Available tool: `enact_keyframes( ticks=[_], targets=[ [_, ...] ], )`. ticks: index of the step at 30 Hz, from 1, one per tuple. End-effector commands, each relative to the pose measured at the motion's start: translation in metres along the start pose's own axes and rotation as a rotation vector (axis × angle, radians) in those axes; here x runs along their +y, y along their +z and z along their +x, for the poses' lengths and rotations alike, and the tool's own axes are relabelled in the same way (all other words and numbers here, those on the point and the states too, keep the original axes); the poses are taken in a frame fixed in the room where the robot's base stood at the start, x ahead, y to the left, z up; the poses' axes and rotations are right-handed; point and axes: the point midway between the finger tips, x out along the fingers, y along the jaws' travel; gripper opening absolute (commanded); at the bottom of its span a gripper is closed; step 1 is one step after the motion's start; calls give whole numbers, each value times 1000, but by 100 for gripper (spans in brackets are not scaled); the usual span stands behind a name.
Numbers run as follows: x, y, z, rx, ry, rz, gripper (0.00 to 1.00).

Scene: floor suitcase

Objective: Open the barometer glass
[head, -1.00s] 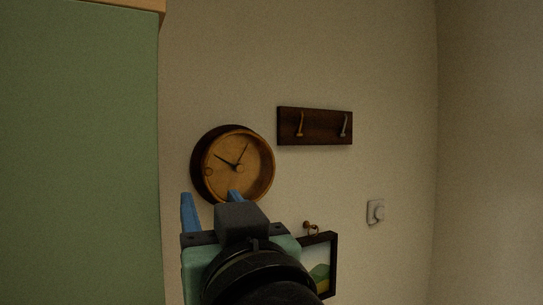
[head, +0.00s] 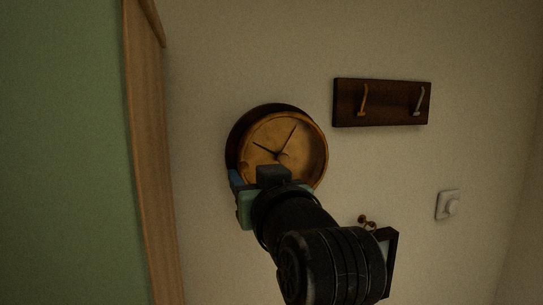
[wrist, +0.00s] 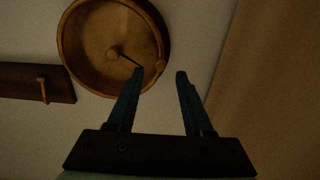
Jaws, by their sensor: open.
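The barometer (head: 300,142) hangs on the wall in the middle of the head view. It has a round brass rim and face with dark hands, on a dark round back. In the wrist view the barometer (wrist: 92,42) is at upper left, with a small knob on its rim near the left fingertip. My gripper (wrist: 160,72) is open and empty, its blue fingers pointing at the rim's edge. In the head view my gripper (head: 248,183) overlaps the barometer's lower left; one finger is mostly hidden. I cannot tell whether the fingers touch the rim.
A dark hook rack (head: 385,103) is on the wall to the right. A white wall dial (head: 448,204) is lower right. A picture frame (head: 391,262) under a small brass hook (head: 367,222) is partly behind my arm. A green cabinet with a wooden edge (head: 150,150) stands left.

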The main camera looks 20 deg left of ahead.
Motion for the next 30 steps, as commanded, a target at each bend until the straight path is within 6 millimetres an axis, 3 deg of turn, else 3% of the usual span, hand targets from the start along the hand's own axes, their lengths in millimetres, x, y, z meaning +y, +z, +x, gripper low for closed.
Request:
enact_keyframes(
  ticks=[3,7,18,20,27,30],
  targets=[
    [-1,-3,20,-2,-2,1,51],
    [-1,-2,32,-1,-1,0,51],
    [0,0,38,1,0,-1,51],
    [0,0,37,1,0,-1,44],
    [0,0,37,1,0,-1,1],
    [0,0,37,1,0,0,0]
  ],
)
